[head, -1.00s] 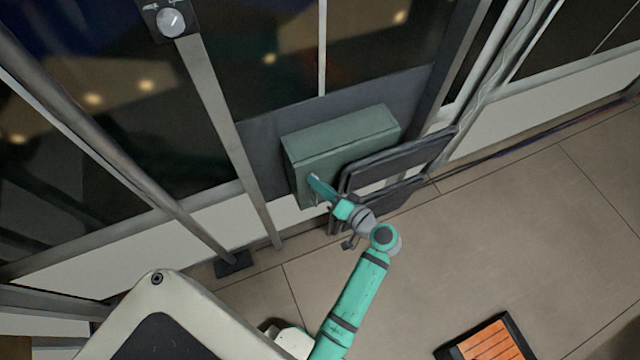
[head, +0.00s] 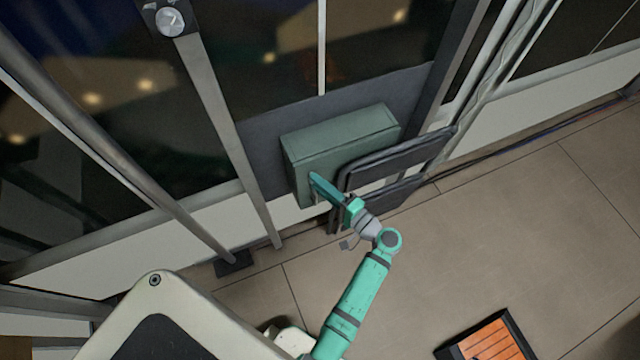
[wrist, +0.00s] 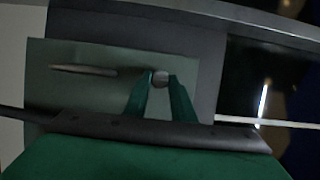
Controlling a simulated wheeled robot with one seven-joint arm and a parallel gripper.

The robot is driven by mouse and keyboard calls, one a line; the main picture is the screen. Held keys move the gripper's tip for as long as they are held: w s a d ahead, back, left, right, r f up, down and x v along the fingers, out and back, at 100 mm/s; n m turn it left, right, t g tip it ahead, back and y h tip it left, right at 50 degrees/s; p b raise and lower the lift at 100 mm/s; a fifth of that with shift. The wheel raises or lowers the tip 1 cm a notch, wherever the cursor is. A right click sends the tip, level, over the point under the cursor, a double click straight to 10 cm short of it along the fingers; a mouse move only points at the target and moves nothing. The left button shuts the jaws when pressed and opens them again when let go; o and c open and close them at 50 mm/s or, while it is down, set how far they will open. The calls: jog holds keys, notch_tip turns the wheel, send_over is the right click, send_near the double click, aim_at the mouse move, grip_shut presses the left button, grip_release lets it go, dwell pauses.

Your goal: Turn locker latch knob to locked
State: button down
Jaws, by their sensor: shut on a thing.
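The locker (head: 335,140) is a grey-green box fixed to a dark panel on the wall; it also fills much of the wrist view (wrist: 60,95). A small round light-grey knob (wrist: 160,79) on its front sits between the fingertips of my gripper (wrist: 160,82). The fingers are shut on the knob, one on each side. In the head view my gripper (head: 318,184) is at the locker's lower left front and hides the knob. The knob's pointer or marks cannot be made out, so its setting is unclear.
A slim handle bar (wrist: 83,70) is left of the knob in the wrist view. Dark folded panels (head: 395,165) stand close right of my gripper. A grey dial (head: 170,21) is on a post at upper left. An orange-slatted box (head: 490,345) is on the otherwise open floor.

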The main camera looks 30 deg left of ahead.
jog(key=shift+s, duration=0.15)
jog(key=c, duration=1.5)
grip_release()
jog(key=d, duration=0.3)
jog(key=s+d, duration=0.1)
jog(key=d, duration=0.3)
jog(key=s+d, duration=0.1)
jog(key=d, duration=0.2)
jog(key=shift+d+f, duration=0.1)
jog(key=shift+d, duration=0.2)
